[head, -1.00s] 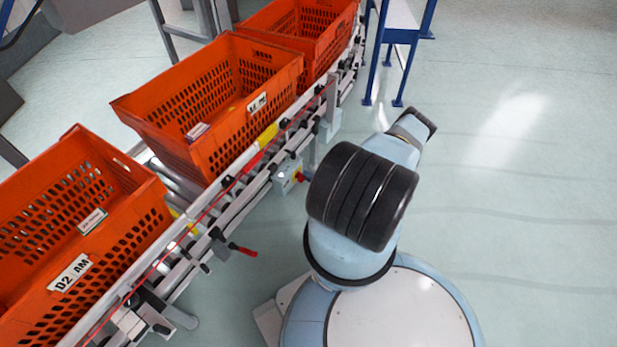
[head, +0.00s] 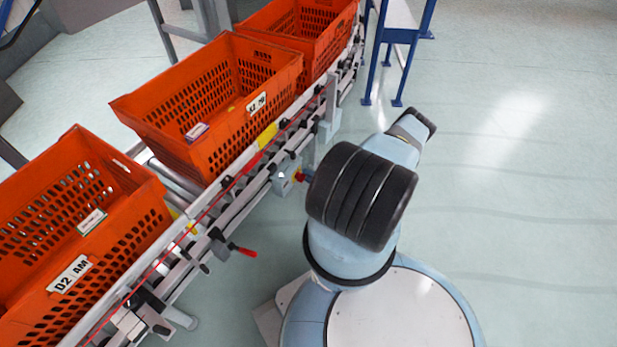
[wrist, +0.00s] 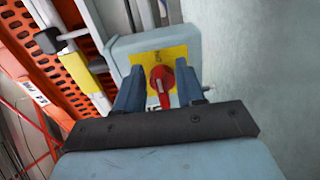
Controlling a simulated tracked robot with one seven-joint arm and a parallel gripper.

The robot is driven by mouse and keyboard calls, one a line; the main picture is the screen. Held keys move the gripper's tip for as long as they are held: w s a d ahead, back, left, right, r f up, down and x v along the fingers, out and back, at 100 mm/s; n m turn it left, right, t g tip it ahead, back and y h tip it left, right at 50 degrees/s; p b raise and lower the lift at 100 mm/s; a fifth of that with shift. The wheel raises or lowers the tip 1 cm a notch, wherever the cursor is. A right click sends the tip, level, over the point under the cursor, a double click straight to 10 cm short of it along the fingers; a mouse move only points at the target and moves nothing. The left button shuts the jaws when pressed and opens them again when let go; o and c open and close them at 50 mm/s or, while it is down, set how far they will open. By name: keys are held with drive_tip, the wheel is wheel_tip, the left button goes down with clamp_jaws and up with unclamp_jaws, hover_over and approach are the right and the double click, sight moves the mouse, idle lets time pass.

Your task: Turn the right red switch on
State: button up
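A red rotary switch (wrist: 162,88) sits on a yellow plate (wrist: 175,56) on a grey box (wrist: 140,42) in the wrist view. Its grip points roughly up and down in the picture. My gripper (wrist: 159,84) is open, with one blue-grey finger on each side of the switch and gaps showing between. In the head view the switch (head: 299,176) shows as a small red spot on the box (head: 284,179) beside the conveyor.
A conveyor rail (head: 225,187) carries orange totes (head: 215,100) along the left. A red-ended lever (head: 243,250) sticks out from the rail lower down. A blue-legged stand (head: 400,36) is at the back. The floor to the right is clear.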

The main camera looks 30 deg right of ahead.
drive_tip(key=shift+s, duration=0.1)
drive_tip(key=v, duration=1.3)
drive_tip(key=shift+s+d, duration=0.2)
drive_tip(key=shift+s, duration=0.05)
